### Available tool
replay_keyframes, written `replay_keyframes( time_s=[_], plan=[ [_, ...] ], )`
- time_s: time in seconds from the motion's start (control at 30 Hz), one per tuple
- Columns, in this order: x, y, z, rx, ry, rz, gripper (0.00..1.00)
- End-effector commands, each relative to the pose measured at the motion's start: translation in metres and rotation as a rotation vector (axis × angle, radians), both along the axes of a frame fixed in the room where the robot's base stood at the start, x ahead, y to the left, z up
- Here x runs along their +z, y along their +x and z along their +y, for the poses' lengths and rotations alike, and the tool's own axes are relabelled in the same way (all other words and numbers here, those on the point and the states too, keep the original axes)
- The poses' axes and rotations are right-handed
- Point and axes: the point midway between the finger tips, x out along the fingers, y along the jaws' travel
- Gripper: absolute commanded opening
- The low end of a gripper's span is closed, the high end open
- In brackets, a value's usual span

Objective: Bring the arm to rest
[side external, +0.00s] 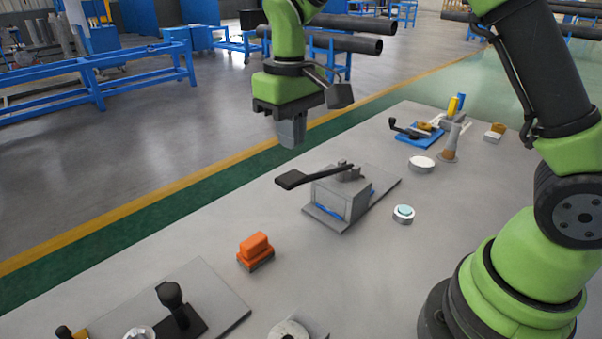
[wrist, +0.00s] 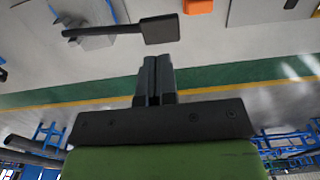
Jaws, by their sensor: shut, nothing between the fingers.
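My gripper (side external: 292,132) hangs from the green arm above the far edge of the grey table in the side view, clear of everything on it. Its two grey fingers are together and empty, as the wrist view (wrist: 155,75) also shows. A grey block fixture (side external: 345,200) with a black lever handle (side external: 292,180) stands on the table below and to the right of the gripper. The handle's flat black end also shows in the wrist view (wrist: 160,29). I cannot pick out a flanged shell with certainty.
An orange block (side external: 255,250) sits on the table at the left. A small white round part (side external: 403,214) and a white disc (side external: 421,163) lie to the right of the fixture. A blue-based fixture (side external: 420,135) stands farther back. A grey plate (side external: 215,295) with a black knob is at the front left.

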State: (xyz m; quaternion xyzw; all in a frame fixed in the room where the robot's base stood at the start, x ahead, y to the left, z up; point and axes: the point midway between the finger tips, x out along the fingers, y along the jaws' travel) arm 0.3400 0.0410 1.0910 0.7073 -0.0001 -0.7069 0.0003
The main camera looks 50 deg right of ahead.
Motion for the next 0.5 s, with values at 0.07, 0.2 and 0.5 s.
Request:
replay_keyframes(
  time_s=[0.07, 0.2, 0.5],
  plan=[
    [0.004, 0.000, 0.000, 0.000, 0.000, 0.000, 0.00],
    [0.005, 0.000, 0.000, 0.000, 0.001, 0.001, 0.00],
    [0.015, -0.006, -0.001, -0.012, 0.010, -0.023, 0.00]
  ],
)
